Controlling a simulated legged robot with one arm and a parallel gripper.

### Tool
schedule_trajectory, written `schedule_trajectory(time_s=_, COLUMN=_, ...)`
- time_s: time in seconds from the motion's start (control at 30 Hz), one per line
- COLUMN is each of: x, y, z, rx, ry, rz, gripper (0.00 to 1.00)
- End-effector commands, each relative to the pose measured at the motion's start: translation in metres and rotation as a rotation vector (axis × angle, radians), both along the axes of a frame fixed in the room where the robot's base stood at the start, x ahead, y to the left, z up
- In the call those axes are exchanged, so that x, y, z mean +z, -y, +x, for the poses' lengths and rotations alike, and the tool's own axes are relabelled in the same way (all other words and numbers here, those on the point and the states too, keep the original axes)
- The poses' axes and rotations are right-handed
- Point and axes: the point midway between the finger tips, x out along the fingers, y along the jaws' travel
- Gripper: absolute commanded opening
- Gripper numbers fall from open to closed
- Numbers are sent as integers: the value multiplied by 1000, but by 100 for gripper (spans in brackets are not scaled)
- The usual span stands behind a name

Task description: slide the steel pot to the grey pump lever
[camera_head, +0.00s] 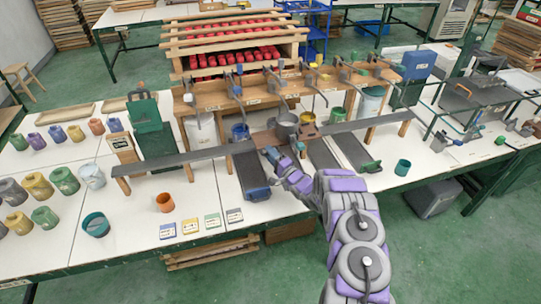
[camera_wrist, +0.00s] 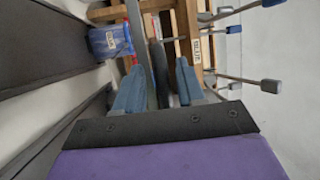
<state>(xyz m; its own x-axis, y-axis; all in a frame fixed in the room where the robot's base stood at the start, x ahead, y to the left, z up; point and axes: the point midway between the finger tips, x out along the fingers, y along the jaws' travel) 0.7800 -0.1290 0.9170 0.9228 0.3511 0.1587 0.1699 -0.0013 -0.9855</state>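The steel pot (camera_head: 287,121) sits on a brown carriage (camera_head: 300,135) about midway along the long dark rail (camera_head: 195,157). My gripper (camera_head: 270,154) is just in front of the rail, slightly left of and below the pot. In the wrist view my two blue fingers (camera_wrist: 159,85) are apart, with a dark upright bar (camera_wrist: 160,72) between them; I cannot tell whether they touch it. The pot is not clearly seen there.
More levers with coloured knobs line the wooden rack (camera_head: 215,95) behind the rail. A blue container (camera_head: 240,132) stands below them. Dark trays (camera_head: 250,170) lie under the rail. Coloured jars (camera_head: 64,180) crowd the left tables. An orange cup (camera_head: 165,202) stands in front.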

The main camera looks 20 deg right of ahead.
Motion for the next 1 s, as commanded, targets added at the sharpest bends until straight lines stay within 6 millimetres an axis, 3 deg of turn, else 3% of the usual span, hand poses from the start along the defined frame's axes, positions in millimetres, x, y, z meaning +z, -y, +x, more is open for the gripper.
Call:
schedule_trajectory(time_s=0.23, x=-3, y=11, z=-26, rx=-2, ry=-1, rz=2, gripper=39)
schedule_trajectory(time_s=0.8, x=-25, y=54, z=-137, rx=-4, ry=-4, rz=5, gripper=39)
schedule_trajectory(time_s=1.0, x=-29, y=61, z=-155, rx=-2, ry=-5, rz=2, gripper=39)
